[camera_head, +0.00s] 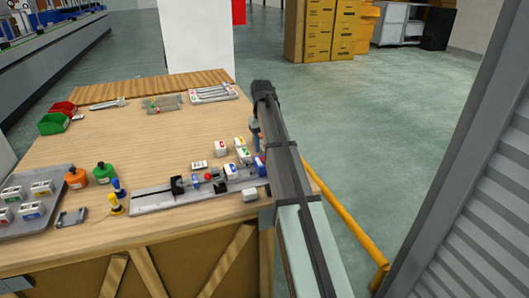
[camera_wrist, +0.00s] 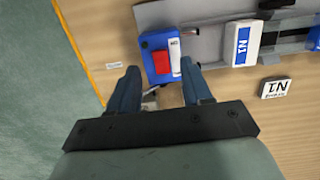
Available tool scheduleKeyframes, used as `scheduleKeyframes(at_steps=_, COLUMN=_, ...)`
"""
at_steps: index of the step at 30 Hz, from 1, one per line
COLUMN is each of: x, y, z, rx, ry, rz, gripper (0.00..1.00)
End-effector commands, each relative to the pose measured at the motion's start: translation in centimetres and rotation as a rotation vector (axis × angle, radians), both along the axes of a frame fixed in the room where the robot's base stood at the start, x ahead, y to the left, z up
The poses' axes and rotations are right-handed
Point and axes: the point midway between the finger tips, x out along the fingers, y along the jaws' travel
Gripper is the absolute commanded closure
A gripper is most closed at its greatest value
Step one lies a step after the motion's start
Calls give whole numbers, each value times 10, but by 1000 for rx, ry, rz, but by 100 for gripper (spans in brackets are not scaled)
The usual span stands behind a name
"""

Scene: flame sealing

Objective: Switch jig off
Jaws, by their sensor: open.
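The jig (camera_head: 150,203) is a long grey base near the front edge of the wooden table. Its blue switch box (camera_wrist: 152,42) sits at one end of the base, with a red switch (camera_wrist: 162,66) and a white label on top. In the head view the blue box (camera_head: 259,163) shows partly beside my arm. My gripper (camera_wrist: 163,70) is open and empty. In the wrist view its two blue fingers appear on either side of the red switch. I cannot tell whether they touch the box. In the head view my arm mostly hides the gripper.
White blocks with coloured labels, one of them blue and marked N1 (camera_wrist: 240,43), stand on and near the jig. A loose white block (camera_wrist: 275,88) lies close by. The table's middle is mostly clear.

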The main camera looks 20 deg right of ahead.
Motion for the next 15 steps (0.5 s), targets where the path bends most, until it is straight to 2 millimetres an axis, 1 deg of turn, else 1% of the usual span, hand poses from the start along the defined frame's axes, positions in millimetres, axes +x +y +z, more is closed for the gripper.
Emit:
scheduleKeyframes(at_steps=1, x=3, y=0, z=10, rx=0, ry=-2, rz=0, gripper=51)
scheduleKeyframes(at_steps=3, x=4, y=0, z=19, rx=0, ry=-1, rz=0, gripper=51)
scheduleKeyframes(at_steps=6, x=5, y=0, z=28, rx=0, ry=-1, rz=0, gripper=51)
scheduleKeyframes(at_steps=9, x=4, y=0, z=33, rx=0, ry=0, rz=0, gripper=51)
scheduleKeyframes(at_steps=15, x=4, y=0, z=33, rx=0, ry=1, rz=0, gripper=51)
